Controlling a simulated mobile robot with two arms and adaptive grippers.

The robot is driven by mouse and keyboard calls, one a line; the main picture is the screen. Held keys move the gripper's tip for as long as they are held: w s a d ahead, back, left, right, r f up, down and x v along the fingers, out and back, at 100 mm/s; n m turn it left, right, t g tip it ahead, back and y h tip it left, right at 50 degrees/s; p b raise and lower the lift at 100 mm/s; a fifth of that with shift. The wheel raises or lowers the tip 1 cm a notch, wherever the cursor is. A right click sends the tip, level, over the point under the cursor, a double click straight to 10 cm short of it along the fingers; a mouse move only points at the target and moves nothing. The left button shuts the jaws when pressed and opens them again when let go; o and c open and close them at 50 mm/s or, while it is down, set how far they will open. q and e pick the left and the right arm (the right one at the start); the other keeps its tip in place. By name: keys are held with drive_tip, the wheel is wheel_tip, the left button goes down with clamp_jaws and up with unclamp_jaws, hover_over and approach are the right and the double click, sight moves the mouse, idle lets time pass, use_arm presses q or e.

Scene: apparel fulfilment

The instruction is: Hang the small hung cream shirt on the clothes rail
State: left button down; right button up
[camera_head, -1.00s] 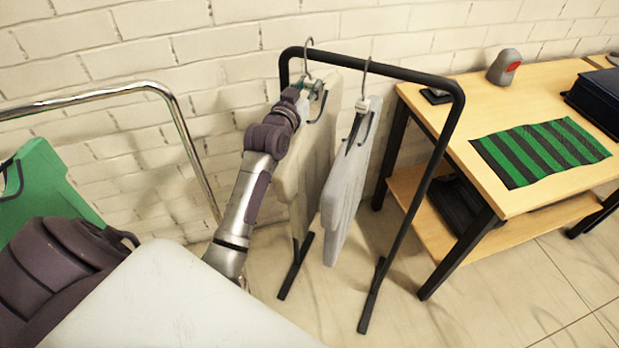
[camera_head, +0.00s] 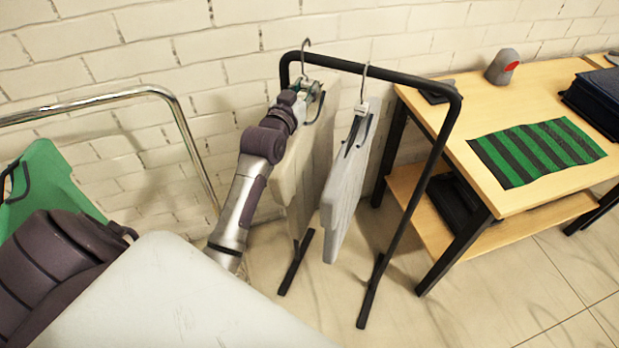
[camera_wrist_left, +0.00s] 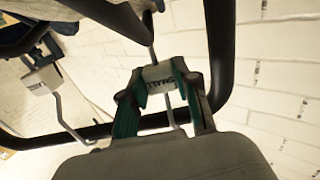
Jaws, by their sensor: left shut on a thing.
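The cream shirt (camera_head: 297,182) hangs from its hanger at the left end of the black clothes rail (camera_head: 400,71). Its hook reaches up to the rail bar in the head view; I cannot tell if the hook bears on the bar. My left gripper (camera_head: 309,90) is shut on the hanger's neck. In the left wrist view, the left gripper (camera_wrist_left: 160,104) closes around the white size block (camera_wrist_left: 158,75), marked "SMALL", with the shirt (camera_wrist_left: 165,160) below. My right gripper is not in view.
A grey garment (camera_head: 345,198) hangs just right of the cream shirt. A wooden table (camera_head: 500,120) with a striped green cloth (camera_head: 540,152) stands to the right. A chrome rail (camera_head: 186,130) with a green garment (camera_head: 45,185) is at the left. A brick wall lies behind.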

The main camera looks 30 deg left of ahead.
use_arm(q)
drive_tip(key=shift+s+d+r+p, duration=0.1)
drive_tip(key=shift+s+p, duration=0.15)
drive_tip(key=shift+s, duration=0.45)
drive_tip(key=shift+s+d+p, duration=0.15)
drive_tip(key=shift+s+p, duration=0.15)
drive_tip(key=shift+s, duration=0.45)
drive_tip(key=shift+s+d+r+p, duration=0.1)
drive_tip(key=shift+s+p, duration=0.15)
drive_tip(key=shift+s, duration=0.45)
drive_tip(key=s+d+p, duration=0.2)
drive_tip(key=s+p, duration=0.1)
drive_tip(key=s, duration=1)
drive_tip(key=s+d+p, duration=0.2)
drive_tip(key=s+p, duration=0.1)
drive_tip(key=s, duration=1.1)
drive_tip(key=shift+s+d, duration=0.3)
